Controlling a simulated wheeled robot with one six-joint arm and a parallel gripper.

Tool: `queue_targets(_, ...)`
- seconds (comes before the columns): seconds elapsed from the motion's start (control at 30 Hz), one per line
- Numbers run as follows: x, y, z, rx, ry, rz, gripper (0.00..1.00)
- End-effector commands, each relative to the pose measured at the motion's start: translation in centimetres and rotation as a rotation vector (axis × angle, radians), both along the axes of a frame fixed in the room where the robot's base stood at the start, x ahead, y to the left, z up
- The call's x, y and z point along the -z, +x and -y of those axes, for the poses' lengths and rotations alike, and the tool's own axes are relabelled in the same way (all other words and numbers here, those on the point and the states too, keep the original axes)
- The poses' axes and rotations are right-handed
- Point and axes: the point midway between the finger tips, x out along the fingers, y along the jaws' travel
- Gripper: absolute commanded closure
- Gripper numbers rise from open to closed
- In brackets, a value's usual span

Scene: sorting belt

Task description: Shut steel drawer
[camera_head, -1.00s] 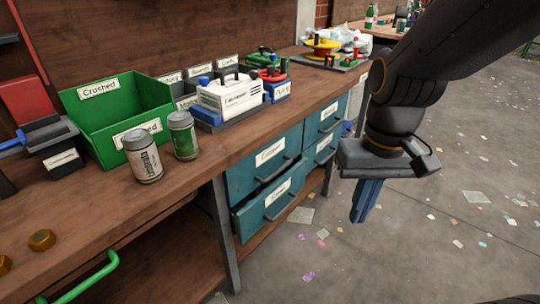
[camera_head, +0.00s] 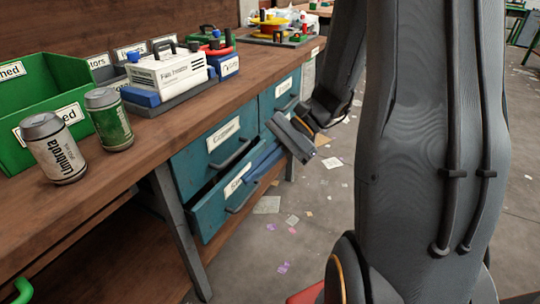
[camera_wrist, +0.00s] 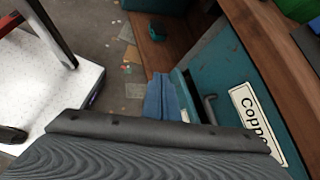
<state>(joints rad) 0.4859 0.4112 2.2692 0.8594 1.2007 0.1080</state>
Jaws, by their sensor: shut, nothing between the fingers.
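The lower left teal drawer (camera_head: 208,212) stands partly pulled out under the bench. Its white label is only partly legible, and I take it for the steel drawer. The drawer labelled Copper (camera_head: 198,160), directly above it, looks closed; it also shows in the wrist view (camera_wrist: 225,62). My gripper (camera_head: 258,168) is shut and empty, its blue fingers close to the lower drawer's open top and front. In the wrist view the fingers (camera_wrist: 160,98) lie beside the teal drawer edge. I cannot tell whether they touch it. My gripper hides part of the lower drawer.
The wooden bench top (camera_head: 185,122) holds two cans (camera_head: 108,120), a green bin (camera_head: 45,85) and a white boxed device (camera_head: 165,70). A bench leg (camera_head: 182,225) stands left of the drawers. Scraps litter the open floor (camera_head: 300,245) in front.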

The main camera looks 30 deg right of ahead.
Motion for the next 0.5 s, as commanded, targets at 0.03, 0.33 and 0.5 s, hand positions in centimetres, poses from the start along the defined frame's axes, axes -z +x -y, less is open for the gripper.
queue_targets(0.03, 2.2, 2.1, 1.8, 0.12, 0.082, -0.032, 1.0)
queue_targets(0.33, 9.1, 11.1, 15.7, 0.74, 0.536, -0.058, 1.0)
queue_targets(0.5, 11.8, 12.3, 22.4, 0.944, 0.683, -0.019, 1.0)
